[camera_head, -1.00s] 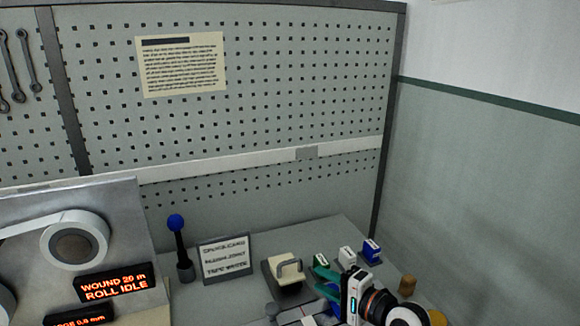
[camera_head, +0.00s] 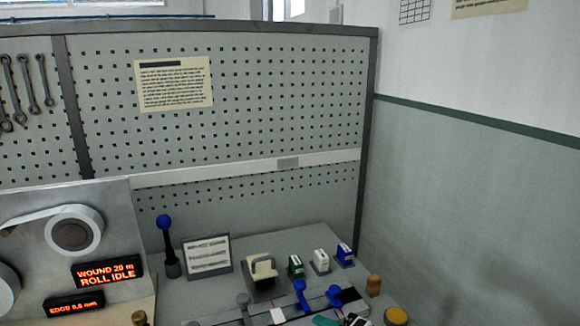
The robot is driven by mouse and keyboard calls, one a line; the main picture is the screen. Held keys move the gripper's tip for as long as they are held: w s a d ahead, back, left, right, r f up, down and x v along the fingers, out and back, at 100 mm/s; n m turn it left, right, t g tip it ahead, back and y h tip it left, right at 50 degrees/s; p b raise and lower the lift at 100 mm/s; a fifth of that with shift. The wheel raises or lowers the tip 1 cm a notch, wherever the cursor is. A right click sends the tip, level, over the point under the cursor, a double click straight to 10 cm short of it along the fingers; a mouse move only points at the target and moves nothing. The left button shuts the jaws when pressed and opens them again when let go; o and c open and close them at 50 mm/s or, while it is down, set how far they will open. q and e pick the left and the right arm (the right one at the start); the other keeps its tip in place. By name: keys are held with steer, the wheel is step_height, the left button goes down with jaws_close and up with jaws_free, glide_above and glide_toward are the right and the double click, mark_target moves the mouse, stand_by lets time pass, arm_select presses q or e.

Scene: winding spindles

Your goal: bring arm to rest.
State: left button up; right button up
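Only a small piece of my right gripper (camera_head: 326,321) shows, at the bottom edge of the head view, with a teal finger part and a bit of white and black body beside it. The rest of it is cut off by the frame, so its opening and anything between its fingers are hidden. It is just in front of the blue-knobbed levers on the bench. My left gripper and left arm are not in view.
The bench (camera_head: 325,239) carries a blue-ball lever (camera_head: 168,247), a framed sign (camera_head: 207,256), a cream-handled block (camera_head: 262,275) and small green (camera_head: 296,267), white (camera_head: 320,262) and blue (camera_head: 345,254) blocks. A winding panel (camera_head: 117,221) reads "ROLL IDLE". A pegboard (camera_head: 250,100) stands behind.

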steer(key=s+d+f+n+g+h, duration=0.1)
steer(key=s+f+n+g+h, duration=0.2)
steer(key=s, duration=0.5)
steer(key=s+d+f+n+h, duration=0.2)
steer(key=s+f+n, duration=0.2)
steer(key=s+f, duration=0.25)
steer(key=s+d+f+n+g+h, duration=0.1)
steer(key=s+d+n+g+h, duration=0.15)
steer(key=s+d, duration=0.4)
steer(key=s+d+f+n+g+h, duration=0.1)
steer(key=s+d+h, duration=0.25)
steer(key=s, duration=0.55)
step_height(320, 180, down, 28)
steer(key=s+g, duration=0.2)
steer(key=s+d+f, duration=0.3)
steer(key=s+f, duration=1.1)
steer(key=s, duration=0.1)
steer(key=shift+s+g, duration=0.3)
steer(key=shift+g, duration=0.05)
steer(key=shift+f, duration=0.1)
